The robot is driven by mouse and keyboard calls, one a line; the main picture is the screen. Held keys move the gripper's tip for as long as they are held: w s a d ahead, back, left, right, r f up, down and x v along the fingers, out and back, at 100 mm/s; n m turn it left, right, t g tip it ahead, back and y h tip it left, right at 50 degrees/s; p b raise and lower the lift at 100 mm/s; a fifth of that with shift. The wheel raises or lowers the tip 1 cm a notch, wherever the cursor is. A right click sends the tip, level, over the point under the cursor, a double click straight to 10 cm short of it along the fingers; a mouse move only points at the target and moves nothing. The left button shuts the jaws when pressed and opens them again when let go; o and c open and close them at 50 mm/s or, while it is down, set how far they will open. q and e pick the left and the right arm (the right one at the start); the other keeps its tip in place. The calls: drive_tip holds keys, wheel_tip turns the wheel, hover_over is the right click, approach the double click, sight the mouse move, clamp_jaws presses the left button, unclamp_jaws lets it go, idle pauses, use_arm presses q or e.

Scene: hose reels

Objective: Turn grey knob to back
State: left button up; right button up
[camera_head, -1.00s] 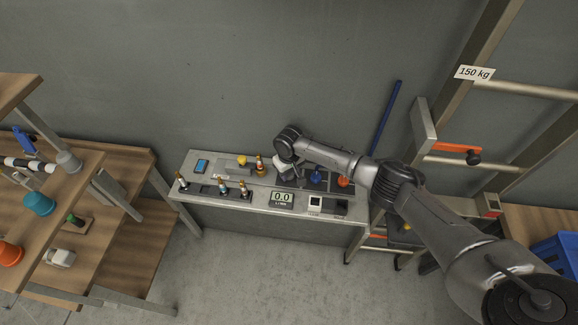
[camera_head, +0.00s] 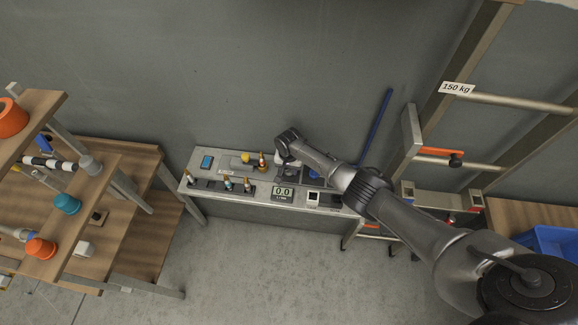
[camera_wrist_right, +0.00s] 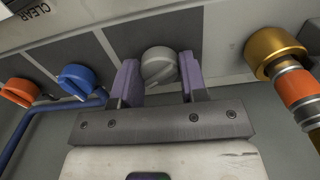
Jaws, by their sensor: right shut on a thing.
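The grey knob (camera_wrist_right: 159,66) sits on a dark panel square in the right wrist view, between the two purple fingers of my right gripper (camera_wrist_right: 158,80). The fingers are shut on it, one on each side. In the head view my right gripper (camera_head: 288,163) is over the bench panel, and the grey knob is hidden beneath it. My left gripper is not in view.
A blue knob (camera_wrist_right: 77,80) and an orange knob (camera_wrist_right: 20,92) stand beside the grey one. A brass fitting (camera_wrist_right: 273,52) is close on the other side. The bench (camera_head: 230,202) also holds several nozzles and a 0.0 display (camera_head: 283,191). Shelves (camera_head: 130,222) stand at left.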

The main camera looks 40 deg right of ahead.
drive_tip(key=shift+m, duration=0.3)
idle(0.4)
drive_tip(key=o, duration=0.9)
